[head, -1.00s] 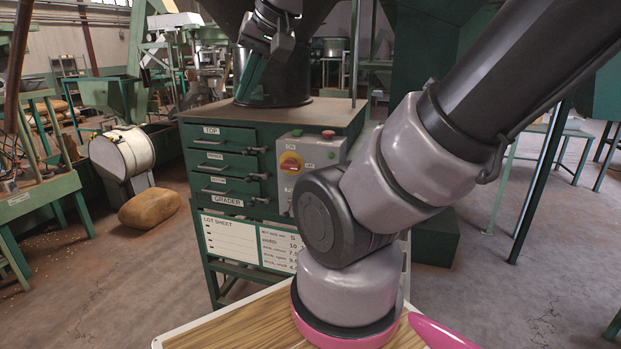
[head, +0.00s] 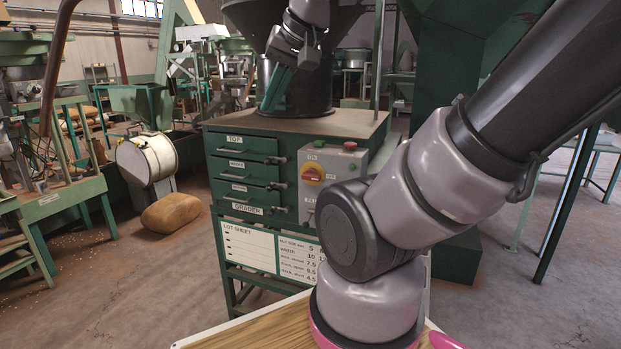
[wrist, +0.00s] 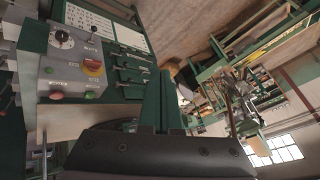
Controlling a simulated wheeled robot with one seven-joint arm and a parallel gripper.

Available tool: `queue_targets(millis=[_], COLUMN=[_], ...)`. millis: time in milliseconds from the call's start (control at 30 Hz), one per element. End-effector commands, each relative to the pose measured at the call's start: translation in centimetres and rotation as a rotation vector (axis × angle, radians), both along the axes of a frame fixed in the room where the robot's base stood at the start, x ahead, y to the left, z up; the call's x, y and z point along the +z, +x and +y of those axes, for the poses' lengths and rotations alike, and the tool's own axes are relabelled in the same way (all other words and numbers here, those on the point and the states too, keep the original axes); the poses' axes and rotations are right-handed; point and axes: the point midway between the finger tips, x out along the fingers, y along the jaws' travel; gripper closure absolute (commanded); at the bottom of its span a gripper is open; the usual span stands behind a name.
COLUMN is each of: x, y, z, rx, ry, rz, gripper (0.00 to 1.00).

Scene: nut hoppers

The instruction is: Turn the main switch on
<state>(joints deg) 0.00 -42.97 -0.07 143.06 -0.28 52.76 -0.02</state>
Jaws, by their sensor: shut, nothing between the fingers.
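The main switch is a red rotary knob on a yellow plate (head: 312,174), on the grey control panel (head: 334,160) at the cabinet's right front. In the wrist view the knob (wrist: 92,66) is at the upper left; its exact angle is too small to tell. My gripper (head: 272,95) is above the cabinet, in front of the dark hopper, with its green fingers pointing down-left. It is shut and empty, apart from the switch. In the wrist view its fingers (wrist: 160,98) stand together at the centre, to the right of the panel.
A green button (head: 319,144) and a red button (head: 350,146) sit atop the panel. A dial (wrist: 62,38) is also on the panel. Drawers with handles (head: 245,168) are left of it. The dark hopper (head: 303,92) stands on the cabinet. A lot sheet (head: 249,247) hangs below.

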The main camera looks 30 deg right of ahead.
Motion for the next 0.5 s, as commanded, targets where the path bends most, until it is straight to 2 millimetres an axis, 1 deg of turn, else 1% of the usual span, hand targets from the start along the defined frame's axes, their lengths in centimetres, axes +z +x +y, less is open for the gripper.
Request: queue_targets(millis=[33, 67, 100, 167, 200, 267, 300, 367, 500], x=[0.0, 0.0, 0.0, 0.0, 0.0, -0.1, -0.1, -0.4, -1.8], y=[0.0, 0.0, 0.0, 0.3, 0.7, 1.6, 2.5, 4.1, 8.3], z=[0.0, 0.0, 0.0, -0.2, -0.4, -0.9, -1.4, -2.4, -5.5], rx=[0.000, 0.000, -0.001, -0.006, -0.013, -0.031, -0.048, -0.080, -0.174], ry=[0.000, 0.000, 0.000, 0.002, 0.005, 0.012, 0.016, 0.025, 0.041], rz=[0.000, 0.000, 0.001, 0.010, 0.020, 0.048, 0.072, 0.118, 0.242], gripper=[1.00, 0.92, 0.77, 0.54, 0.39, 0.16, 0.01, 0.00, 0.00])
